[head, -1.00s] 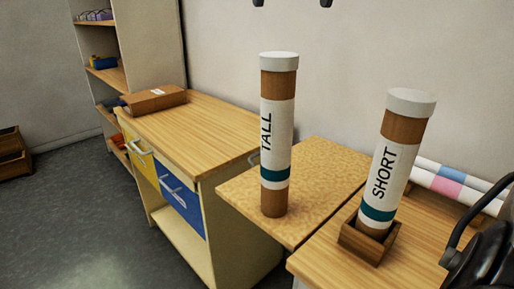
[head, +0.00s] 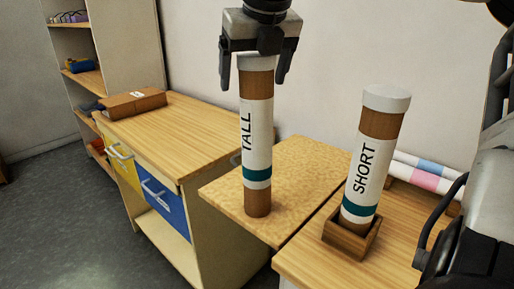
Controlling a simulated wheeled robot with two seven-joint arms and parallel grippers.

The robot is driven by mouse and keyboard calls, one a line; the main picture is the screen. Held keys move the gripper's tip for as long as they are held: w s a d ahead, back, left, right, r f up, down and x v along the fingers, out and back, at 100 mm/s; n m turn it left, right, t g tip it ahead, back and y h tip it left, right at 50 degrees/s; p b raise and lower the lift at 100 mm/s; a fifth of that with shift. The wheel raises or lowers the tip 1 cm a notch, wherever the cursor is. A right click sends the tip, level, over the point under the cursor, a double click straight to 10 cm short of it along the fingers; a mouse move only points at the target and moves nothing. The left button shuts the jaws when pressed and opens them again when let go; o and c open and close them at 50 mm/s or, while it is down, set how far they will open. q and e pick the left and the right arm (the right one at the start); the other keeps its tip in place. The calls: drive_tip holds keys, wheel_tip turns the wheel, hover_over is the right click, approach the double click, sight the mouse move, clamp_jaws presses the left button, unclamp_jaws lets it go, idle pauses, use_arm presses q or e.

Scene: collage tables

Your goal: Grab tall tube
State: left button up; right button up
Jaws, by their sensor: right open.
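The tall tube (head: 257,150) is brown with a white label reading TALL and a teal band. It stands upright on a small wooden table with a speckled top (head: 228,192). My right gripper (head: 253,84) points down over its top, one finger on each side of the tube. My left gripper is not in view.
The short tube (head: 369,155), labelled SHORT, stands in a square wooden holder (head: 343,240) on the right table (head: 305,262). Rolled sheets (head: 425,177) lie behind it. A desk (head: 190,120) with yellow and blue drawers bears a brown box (head: 135,103). A shelf (head: 85,80) stands at back left.

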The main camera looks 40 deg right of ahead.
drive_tip(key=c, duration=1.4)
